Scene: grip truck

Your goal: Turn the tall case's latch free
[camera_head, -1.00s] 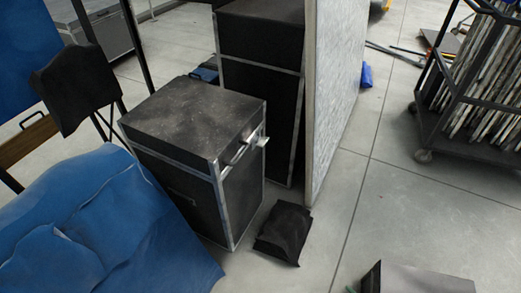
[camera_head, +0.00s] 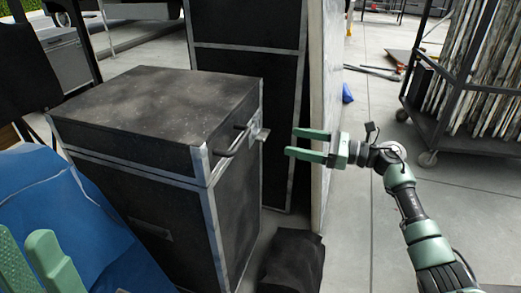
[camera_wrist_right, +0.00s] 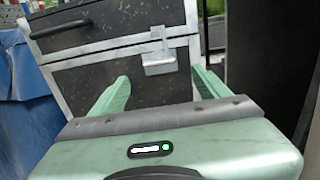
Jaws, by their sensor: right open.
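A black case with metal edges (camera_head: 150,175) stands upright at the left centre, its lid down. A dark handle (camera_head: 232,140) and a small metal latch (camera_head: 262,134) sit on its right face at the lid seam. In the right wrist view the latch (camera_wrist_right: 159,64) hangs across the seam, between and beyond the fingertips, with the handle (camera_wrist_right: 60,27) to its left. My right gripper (camera_head: 300,144) is open and empty, apart from the latch and to its right. My left gripper (camera_head: 28,240) shows partly at the lower left, its fingers apart and nothing seen between them.
A taller black case (camera_head: 248,65) stands behind, beside a pale upright panel (camera_head: 331,90). A black bag (camera_head: 292,262) lies on the floor by the near case. Blue cloth (camera_head: 75,225) covers the left foreground. A cart of boards (camera_head: 480,80) stands at the right. Floor between is clear.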

